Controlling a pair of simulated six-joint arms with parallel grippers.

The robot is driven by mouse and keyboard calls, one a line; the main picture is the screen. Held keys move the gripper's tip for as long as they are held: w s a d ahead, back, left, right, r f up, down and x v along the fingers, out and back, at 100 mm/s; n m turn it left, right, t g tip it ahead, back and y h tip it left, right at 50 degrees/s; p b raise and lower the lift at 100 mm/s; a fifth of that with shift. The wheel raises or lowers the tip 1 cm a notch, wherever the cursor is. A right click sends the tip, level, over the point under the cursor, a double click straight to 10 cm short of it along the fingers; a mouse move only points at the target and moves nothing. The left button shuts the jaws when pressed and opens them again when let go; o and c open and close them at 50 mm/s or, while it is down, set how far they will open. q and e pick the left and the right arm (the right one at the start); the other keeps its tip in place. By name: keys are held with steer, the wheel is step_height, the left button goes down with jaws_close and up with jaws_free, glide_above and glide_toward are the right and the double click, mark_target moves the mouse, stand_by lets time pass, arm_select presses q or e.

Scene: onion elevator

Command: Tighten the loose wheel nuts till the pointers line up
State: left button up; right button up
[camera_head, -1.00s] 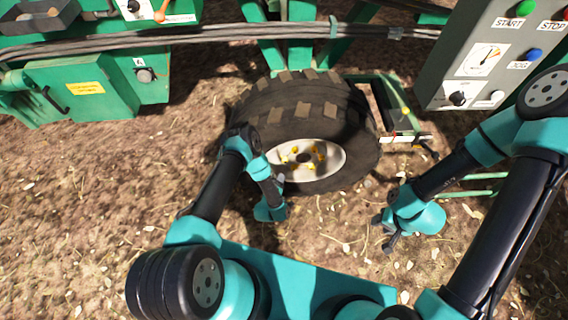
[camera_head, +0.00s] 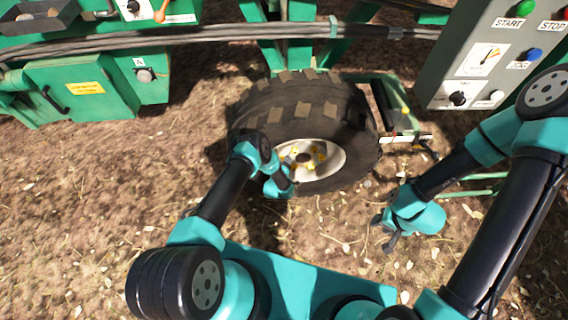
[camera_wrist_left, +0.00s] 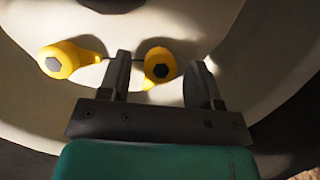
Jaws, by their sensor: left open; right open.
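The wheel's cream hub (camera_head: 325,160) carries several yellow nut pointers (camera_head: 309,154). In the left wrist view, one yellow pointer with a dark hex nut (camera_wrist_left: 160,66) shows between the fingers of my left gripper (camera_wrist_left: 160,75), its tip angled down and left. Another yellow pointer (camera_wrist_left: 58,61) lies outside the left finger, its tip aimed right. My left gripper (camera_head: 287,180) is open at the lower left of the hub; I cannot tell whether the fingers touch the nut. My right gripper (camera_head: 388,236) is open and empty, low and right of the wheel, away from the nuts.
The black tyre (camera_head: 300,108) surrounds the hub. A green frame (camera_head: 400,112) stands right of it. A grey control box (camera_head: 470,65) is at upper right, a green machine housing (camera_head: 95,90) at upper left. Bare soil (camera_head: 110,200) lies free at left.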

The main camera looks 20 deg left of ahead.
arm_select(q)
steer(key=c, duration=0.9)
steer(key=shift+c, duration=0.2)
steer(key=shift+m, duration=0.3)
steer(key=m+g+y, duration=0.1)
steer(key=m+y, duration=0.1)
steer(key=m, duration=0.1)
steer(key=m+g+y, duration=0.1)
steer(key=m, duration=0.2)
steer(key=m+g+y, duration=0.1)
steer(key=m+y, duration=0.1)
steer(key=shift+w+d+r+m+y, duration=0.15)
steer(key=shift+d+m+y, duration=0.15)
steer(key=shift+d+m, duration=0.1)
stand_by(0.3)
